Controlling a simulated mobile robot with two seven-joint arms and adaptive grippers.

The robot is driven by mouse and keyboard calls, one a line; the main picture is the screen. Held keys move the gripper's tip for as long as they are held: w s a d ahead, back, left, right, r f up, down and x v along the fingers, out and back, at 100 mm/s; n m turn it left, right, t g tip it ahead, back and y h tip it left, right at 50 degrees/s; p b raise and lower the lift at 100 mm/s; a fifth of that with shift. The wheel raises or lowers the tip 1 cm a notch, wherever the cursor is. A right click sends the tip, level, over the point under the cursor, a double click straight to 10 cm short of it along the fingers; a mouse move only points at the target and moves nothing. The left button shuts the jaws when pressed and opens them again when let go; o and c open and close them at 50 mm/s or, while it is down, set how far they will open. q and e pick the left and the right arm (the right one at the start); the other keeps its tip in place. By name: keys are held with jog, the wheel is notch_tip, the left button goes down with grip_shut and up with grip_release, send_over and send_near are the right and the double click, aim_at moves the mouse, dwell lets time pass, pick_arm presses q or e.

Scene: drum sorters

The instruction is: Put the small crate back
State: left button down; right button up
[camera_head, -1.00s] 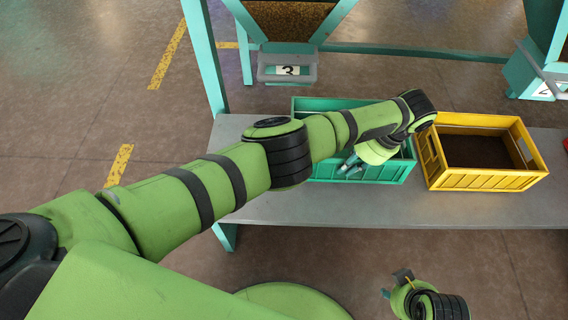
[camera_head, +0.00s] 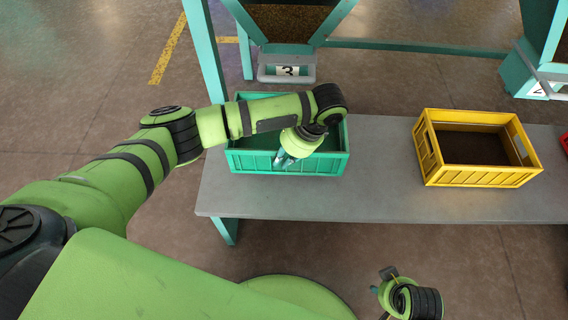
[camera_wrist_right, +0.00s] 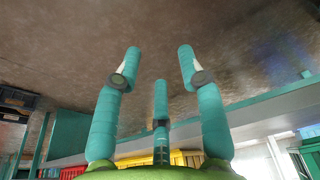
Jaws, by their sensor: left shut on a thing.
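A green crate (camera_head: 245,160) stands near the left end of the grey bench, below the hopper marked 3. My left gripper (camera_head: 284,161) is at its near wall, shut on the crate; the forearm hides part of the crate's inside. A yellow crate (camera_head: 480,178) with dark contents stands further right on the bench. I cannot tell by size which crate is the small one. My right gripper (camera_head: 384,280) is in front of the bench, apart from the crates. In the right wrist view its fingers (camera_wrist_right: 158,75) are spread, with nothing between them.
The grey bench (camera_head: 400,205) is clear between the green and yellow crates. A red thing (camera_head: 565,143) shows at the right edge. The hopper outlet marked 3 (camera_head: 287,70) is behind the green crate, and another hopper outlet (camera_head: 535,80) is at the upper right.

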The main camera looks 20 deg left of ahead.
aim_at(280, 170)
pick_arm(q)
jog(key=shift+f+b, duration=0.55)
jog(key=shift+f, duration=1.15)
pick_arm(e)
jog(key=shift+w+r, duration=0.1)
jog(key=shift+r, duration=1.75)
pick_arm(q)
jog(key=shift+f, duration=0.1)
jog(key=c, duration=1.3)
grip_release()
jog(key=shift+f, duration=0.1)
jog(key=shift+w+d+r, duration=0.5)
jog(key=shift+w+d, duration=0.05)
jog(key=shift+d, duration=1.6)
jog(key=shift+w+d+r, duration=0.5)
jog(key=shift+d+r, duration=0.05)
jog(key=shift+d, duration=1.6)
jog(key=shift+w+d+r, duration=0.5)
jog(key=shift+w+d, duration=0.05)
jog(key=shift+d, duration=1.6)
pick_arm(e)
jog(key=shift+r, duration=0.3)
